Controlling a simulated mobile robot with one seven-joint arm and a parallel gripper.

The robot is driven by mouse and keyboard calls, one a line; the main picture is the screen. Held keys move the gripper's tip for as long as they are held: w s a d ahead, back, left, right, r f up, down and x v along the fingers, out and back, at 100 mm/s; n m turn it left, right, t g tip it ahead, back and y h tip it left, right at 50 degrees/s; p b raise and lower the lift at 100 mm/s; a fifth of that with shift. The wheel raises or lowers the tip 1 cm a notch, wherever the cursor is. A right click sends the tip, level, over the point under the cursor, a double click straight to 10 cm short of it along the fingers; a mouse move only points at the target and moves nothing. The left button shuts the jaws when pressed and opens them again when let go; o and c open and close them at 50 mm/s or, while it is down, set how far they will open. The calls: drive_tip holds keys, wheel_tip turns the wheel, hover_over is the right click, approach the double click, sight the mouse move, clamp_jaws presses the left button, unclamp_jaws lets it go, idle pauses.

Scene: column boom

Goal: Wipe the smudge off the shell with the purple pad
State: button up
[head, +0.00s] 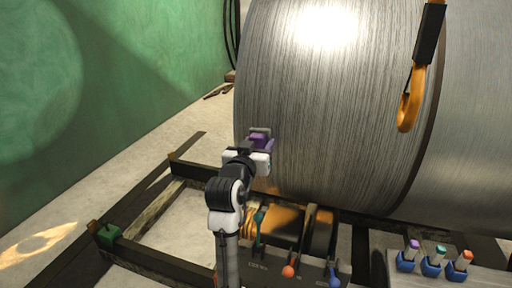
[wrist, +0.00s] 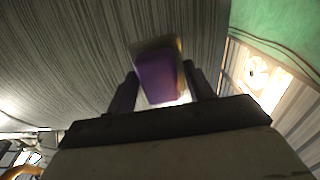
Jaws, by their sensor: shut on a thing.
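The shell (head: 330,110) is a large brushed-metal cylinder that fills the middle and right of the head view. It also fills the upper left of the wrist view (wrist: 60,60). My gripper (head: 262,155) is at the shell's lower left edge, shut on the purple pad (head: 261,139). In the wrist view the pad (wrist: 158,76) sits between the two dark fingers, with a pale layer at its far end. I cannot tell whether the pad touches the shell. I see no clear smudge in either view; the pad and gripper hide part of the surface.
An orange hook (head: 410,100) hangs before the shell at right. A control panel with colored levers (head: 289,271) stands below my arm. Blue holders with colored-top items (head: 433,268) are at lower right. A dark frame (head: 160,262) lies along the floor, and a green wall (head: 110,80) is at left.

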sight(278, 138)
drive_tip(key=shift+x, duration=1.05)
idle(0.5)
drive_tip(key=shift+s+d+p, duration=0.25)
drive_tip(key=shift+s+d, duration=0.05)
drive_tip(key=shift+d, duration=0.6)
drive_tip(key=shift+s+d+p, duration=0.25)
drive_tip(key=shift+s+d, duration=0.1)
drive_tip(key=shift+d, duration=0.5)
drive_tip(key=shift+w+d, duration=0.1)
drive_tip(key=shift+d, duration=0.05)
drive_tip(key=shift+w+a, duration=0.25)
drive_tip(key=shift+a, duration=0.4)
drive_tip(key=shift+w+a, duration=0.2)
drive_tip(key=shift+a, duration=0.45)
drive_tip(key=shift+w+a, duration=0.25)
drive_tip(key=shift+a, duration=0.4)
drive_tip(key=shift+c, duration=0.3)
drive_tip(key=shift+s+a+f, duration=0.1)
drive_tip(key=shift+s+a, duration=0.1)
drive_tip(key=shift+s, duration=0.3)
drive_tip(key=shift+v, duration=2.45)
